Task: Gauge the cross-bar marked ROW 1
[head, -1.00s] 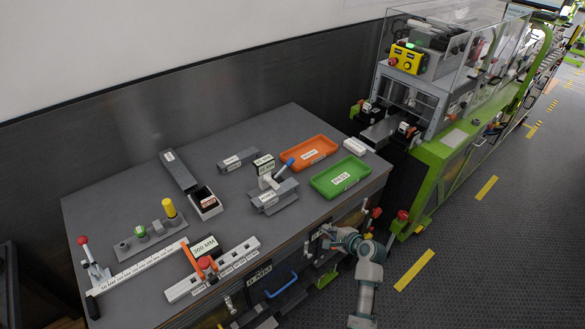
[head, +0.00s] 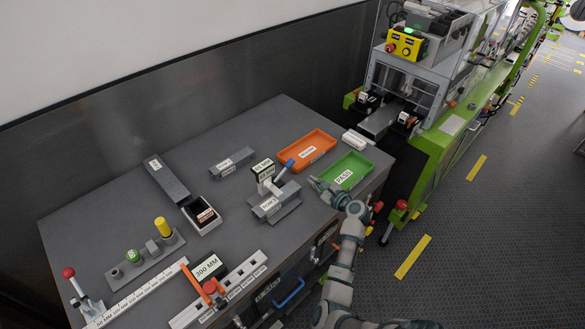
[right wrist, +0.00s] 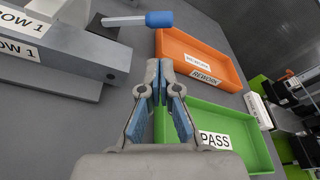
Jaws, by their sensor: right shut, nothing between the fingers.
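The cross-bar marked ROW 1 (right wrist: 60,47) is a grey bar with a white label, at the left of the right wrist view. In the head view, a labelled grey bar (head: 279,206) lies in a holder on the bench beside a blue-handled lever (head: 281,170). The lever's blue grip (right wrist: 159,19) shows above my fingers in the wrist view. My right gripper (head: 315,184) is shut and empty, right of the bar and by the green tray's near left corner. It also shows in the wrist view (right wrist: 166,70). A green-topped plug (head: 132,257) and a yellow-topped plug (head: 163,227) stand in a rack. My left gripper is out of view.
The orange REWORK tray (head: 321,149) and green PASS tray (head: 361,166) look empty. A 300 MM block (head: 207,267), a long scale (head: 140,297) and a red-knobbed lever (head: 70,275) are at the front left. Another grey bar (head: 222,164) lies behind. A machine stands right of the bench.

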